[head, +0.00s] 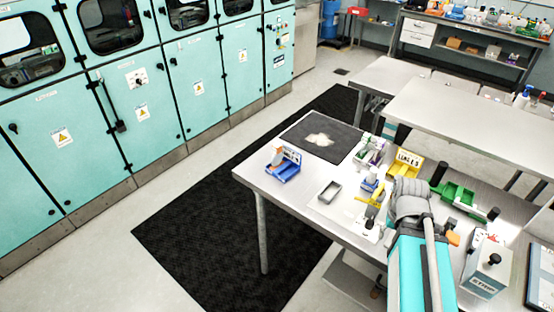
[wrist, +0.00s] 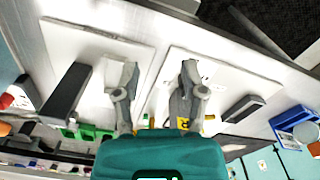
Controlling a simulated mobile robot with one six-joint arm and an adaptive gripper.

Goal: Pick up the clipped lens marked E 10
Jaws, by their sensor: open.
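I cannot make out a clipped lens marked E 10 in either view. In the head view, several small bins stand on the metal table (head: 310,212). A yellow bin (head: 407,158) has a label too small to read surely. A blue bin (head: 284,170) at the left corner holds something orange and white, and it also shows in the wrist view (wrist: 292,118). My gripper (wrist: 160,68) is open, its two grey fingers apart with nothing between them. In the head view my arm hides part of the table's right side.
A dark mat (head: 300,147) bears a pale patch at the table's back left. Teal cabinets (head: 150,105) line the left wall.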

